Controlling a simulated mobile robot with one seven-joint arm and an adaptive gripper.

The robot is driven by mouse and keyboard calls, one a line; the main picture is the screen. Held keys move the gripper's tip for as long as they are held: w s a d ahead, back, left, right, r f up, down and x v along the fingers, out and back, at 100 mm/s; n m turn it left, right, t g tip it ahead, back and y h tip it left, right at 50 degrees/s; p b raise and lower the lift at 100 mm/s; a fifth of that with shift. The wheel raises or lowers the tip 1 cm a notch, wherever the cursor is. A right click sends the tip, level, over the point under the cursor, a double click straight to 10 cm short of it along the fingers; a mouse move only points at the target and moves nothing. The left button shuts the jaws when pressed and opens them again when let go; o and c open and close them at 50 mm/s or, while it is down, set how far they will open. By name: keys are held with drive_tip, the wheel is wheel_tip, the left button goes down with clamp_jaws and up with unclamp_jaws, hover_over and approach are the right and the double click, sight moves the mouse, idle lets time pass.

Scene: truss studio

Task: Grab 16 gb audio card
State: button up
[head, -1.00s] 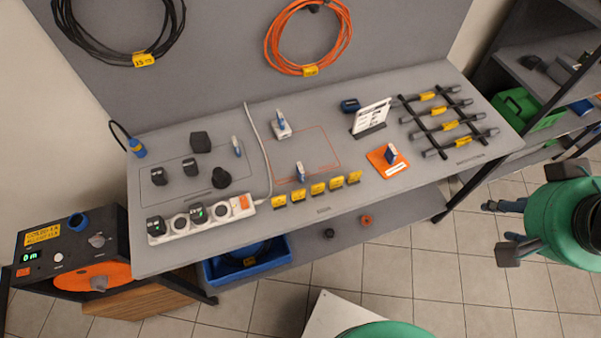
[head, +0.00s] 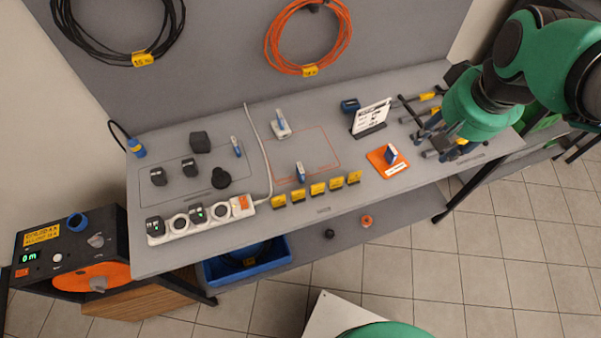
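Several small upright blue-and-white cards stand on the grey table, and their print is too small to read, so I cannot tell which is the 16 gb audio card. One card (head: 391,153) stands on an orange pad (head: 375,160) at the right. Another card (head: 300,171) stands at the edge of the orange outline. A third card (head: 281,117) stands on a white base behind it. One more card (head: 237,145) stands at the left. My gripper (head: 440,145) is above the rack at the table's right end, apart from the cards. Its fingers blend with the rack.
The black rack with grey, yellow-tagged rods (head: 428,97) is partly hidden by my arm. A white sign (head: 372,117) stands behind the orange pad. Yellow tags (head: 318,188) line the front, beside a power strip (head: 200,219). A white cable (head: 262,150) crosses the table.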

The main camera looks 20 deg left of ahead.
drive_tip(key=w+a+f+n+g, duration=0.15)
drive_tip(key=w+a+f, duration=0.3)
drive_tip(key=a, duration=0.45)
drive_tip(key=n+g+h, duration=0.1)
drive_tip(key=n+g, duration=0.1)
drive_tip(key=n, duration=0.2)
hover_over(300, 166)
wheel_tip(300, 166, down, 19)
drive_tip(key=shift+f, duration=0.2)
drive_tip(key=shift+f+b, duration=0.95)
drive_tip(key=shift+f, duration=3.35)
drive_tip(key=shift+w+d+f+b, duration=0.15)
drive_tip(key=shift+f+b, duration=0.2)
drive_tip(key=shift+f, duration=0.95)
drive_tip(key=shift+s+d+f+b, duration=0.1)
drive_tip(key=shift+f+b, duration=0.2)
drive_tip(key=shift+f, duration=1)
